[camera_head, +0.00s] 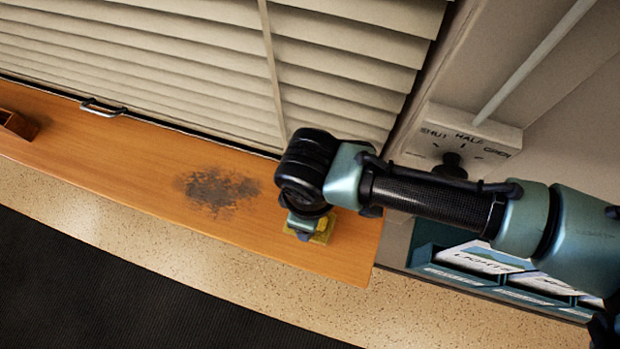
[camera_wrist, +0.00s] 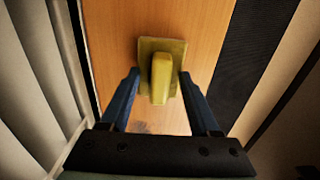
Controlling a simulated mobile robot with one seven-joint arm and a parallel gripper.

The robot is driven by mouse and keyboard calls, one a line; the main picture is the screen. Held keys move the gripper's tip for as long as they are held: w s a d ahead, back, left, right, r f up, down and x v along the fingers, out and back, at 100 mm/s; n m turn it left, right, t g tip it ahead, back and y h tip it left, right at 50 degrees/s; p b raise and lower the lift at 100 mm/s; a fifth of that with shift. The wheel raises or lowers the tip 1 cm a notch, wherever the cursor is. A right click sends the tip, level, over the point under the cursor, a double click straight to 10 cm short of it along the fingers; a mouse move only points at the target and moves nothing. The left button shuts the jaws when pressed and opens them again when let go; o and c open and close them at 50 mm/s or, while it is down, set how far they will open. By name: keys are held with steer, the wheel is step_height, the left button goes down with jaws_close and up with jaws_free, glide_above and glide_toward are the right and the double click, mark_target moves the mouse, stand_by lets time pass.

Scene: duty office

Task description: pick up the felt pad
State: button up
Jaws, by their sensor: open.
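The felt pad (camera_wrist: 147,48) is a yellowish square piece with a raised yellow grip on top. It lies on the wooden sill (camera_head: 110,155) near its right end. In the head view, the pad (camera_head: 325,232) is mostly hidden under my gripper (camera_head: 303,228). In the wrist view, my gripper (camera_wrist: 158,80) is open, with one blue finger on each side of the raised grip. The fingers are apart from the grip, and nothing is held. I cannot tell how high the fingertips are above the sill.
A dark smudge (camera_head: 218,190) marks the sill left of my gripper. Slatted blinds (camera_head: 200,60) rise behind it. A wall dial (camera_head: 455,160) with a black knob and teal trays (camera_head: 490,265) are at right. A wooden box (camera_head: 15,125) stands far left.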

jaws_close()
steer(key=shift+r, duration=0.1)
stand_by(0.4)
step_height(320, 180, up, 10)
steer(key=shift+f+b, duration=0.1)
steer(key=shift+b, duration=0.35)
steer(key=c, duration=0.7)
jaws_free()
jaws_close()
